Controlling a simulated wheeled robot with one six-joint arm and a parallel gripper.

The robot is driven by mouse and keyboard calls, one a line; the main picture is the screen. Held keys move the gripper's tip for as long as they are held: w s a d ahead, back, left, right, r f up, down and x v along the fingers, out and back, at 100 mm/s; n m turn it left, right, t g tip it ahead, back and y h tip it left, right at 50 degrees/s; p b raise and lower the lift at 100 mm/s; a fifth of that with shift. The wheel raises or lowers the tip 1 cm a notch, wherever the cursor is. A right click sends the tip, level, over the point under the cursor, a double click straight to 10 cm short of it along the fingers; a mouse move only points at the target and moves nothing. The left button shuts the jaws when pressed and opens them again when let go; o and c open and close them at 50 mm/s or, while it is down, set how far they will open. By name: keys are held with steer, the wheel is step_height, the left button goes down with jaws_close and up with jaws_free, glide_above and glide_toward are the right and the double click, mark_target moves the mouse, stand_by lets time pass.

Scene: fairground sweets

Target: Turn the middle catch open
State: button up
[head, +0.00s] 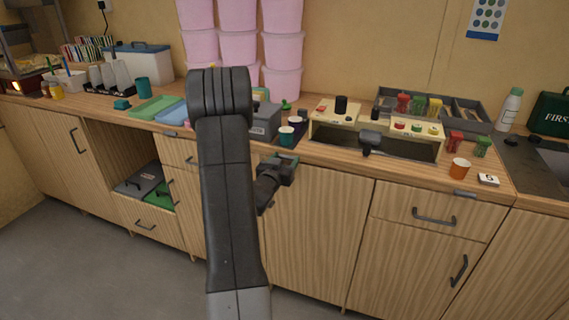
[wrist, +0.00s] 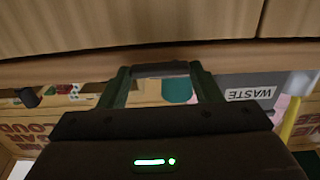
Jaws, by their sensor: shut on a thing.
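My gripper (head: 281,163) is at the front edge of the worktop, above a cabinet door. In the wrist view its two dark green fingers (wrist: 160,72) stand on either side of a short dark grey bar, which I take to be the middle catch (wrist: 162,68). The fingers touch or nearly touch its ends. In the head view the gripper hides this catch, so I cannot tell how far it is turned. Two other grey catches sit on the worktop edge, a left one (head: 171,134) and a right one (head: 465,193).
A cream stand (head: 328,117) and an orange cup (head: 460,168) are further right. The floor (head: 110,250) in front is clear.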

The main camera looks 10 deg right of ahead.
steer(key=o, duration=1)
steer(key=b+v, duration=0.2)
steer(key=v, duration=1.1)
steer(key=shift+s+a, duration=0.25)
steer(key=shift+s, duration=0.1)
steer(key=shift+w, duration=0.15)
steer(key=p+x, duration=0.2)
steer(key=x, duration=1.1)
steer(key=shift+w+d, duration=0.25)
steer(key=shift+d, duration=0.1)
steer(key=shift+a+m+p, duration=0.1)
steer(key=shift+m+p, duration=0.2)
